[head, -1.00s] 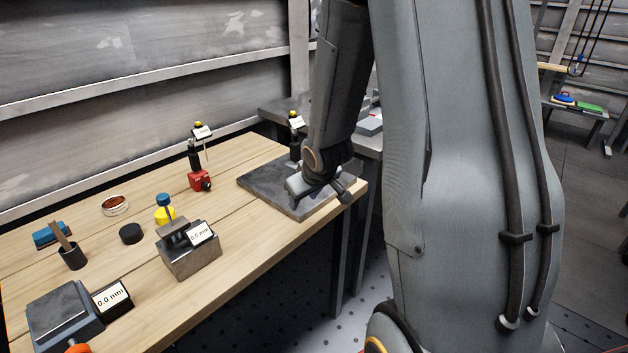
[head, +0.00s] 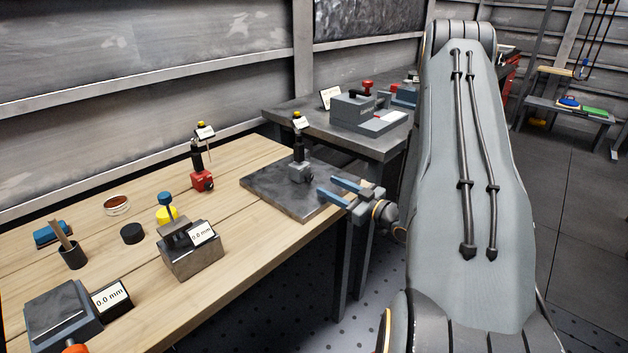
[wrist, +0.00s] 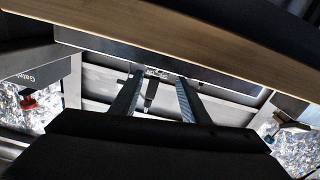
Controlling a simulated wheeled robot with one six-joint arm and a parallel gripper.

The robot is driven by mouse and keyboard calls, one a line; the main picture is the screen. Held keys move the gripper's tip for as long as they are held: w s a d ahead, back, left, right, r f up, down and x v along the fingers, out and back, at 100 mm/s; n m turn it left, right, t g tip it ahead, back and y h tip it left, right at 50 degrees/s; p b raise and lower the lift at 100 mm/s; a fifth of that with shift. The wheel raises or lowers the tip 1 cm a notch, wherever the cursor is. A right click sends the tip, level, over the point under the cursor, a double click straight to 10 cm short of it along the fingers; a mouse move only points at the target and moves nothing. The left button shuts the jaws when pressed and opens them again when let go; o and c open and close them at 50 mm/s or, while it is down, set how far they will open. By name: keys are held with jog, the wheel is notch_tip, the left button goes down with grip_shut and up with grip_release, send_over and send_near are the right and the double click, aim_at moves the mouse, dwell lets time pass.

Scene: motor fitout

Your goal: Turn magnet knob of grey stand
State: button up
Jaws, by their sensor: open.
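The grey stand (head: 301,172) has a grey block base, a dark upright post and a gauge with a yellow top and white display. It stands upright on a dark plate (head: 272,190) at the far end of the wooden bench. My gripper (head: 326,188) is open and empty at the plate's right edge, its blue fingers pointing left towards the stand's base, apart from it. In the wrist view the fingers of my gripper (wrist: 160,76) are spread, with a small view of what looks like the stand (wrist: 151,88) between them. I cannot make out the magnet knob.
A red-based stand (head: 202,180) stands left of the plate. A steel block with a display (head: 192,258), a black puck (head: 132,233) and a dark cup (head: 73,256) are nearer on the bench. A grey table (head: 285,113) with a grey fixture (head: 360,112) is behind.

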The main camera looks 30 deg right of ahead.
aim_at(311, 178)
jog(key=p+x, duration=0.1)
jog(key=x, duration=0.6)
jog(key=shift+w+a, duration=0.1)
jog(key=shift+w, duration=0.15)
